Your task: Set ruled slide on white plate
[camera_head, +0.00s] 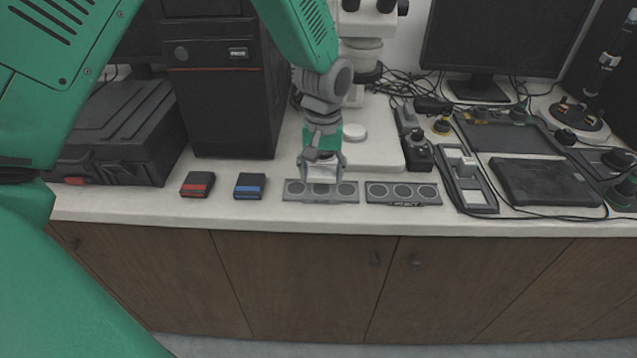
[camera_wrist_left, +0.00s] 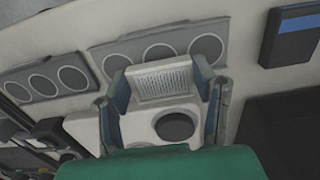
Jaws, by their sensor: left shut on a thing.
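My left gripper (camera_head: 322,168) is shut on the ruled slide (camera_head: 319,174), a pale piece; in the left wrist view the slide (camera_wrist_left: 162,82) shows fine ruled lines between the two fingers. In the head view it is held over the back edge of the left grey three-circle holder; its height above that is hard to tell. The white plate (camera_head: 378,152), with a round disc on it, lies behind and right of the gripper. The plate also shows in the left wrist view (camera_wrist_left: 137,128), partly hidden by my gripper. My right gripper is not in view.
Grey three-circle holders (camera_head: 321,198) (camera_head: 403,202) lie along the counter's front. A red-striped box (camera_head: 198,184) and a blue-striped box (camera_head: 249,186) are left. A black case (camera_head: 120,130) and computer tower (camera_head: 222,100) stand behind. Cables and devices (camera_head: 418,150) crowd the right.

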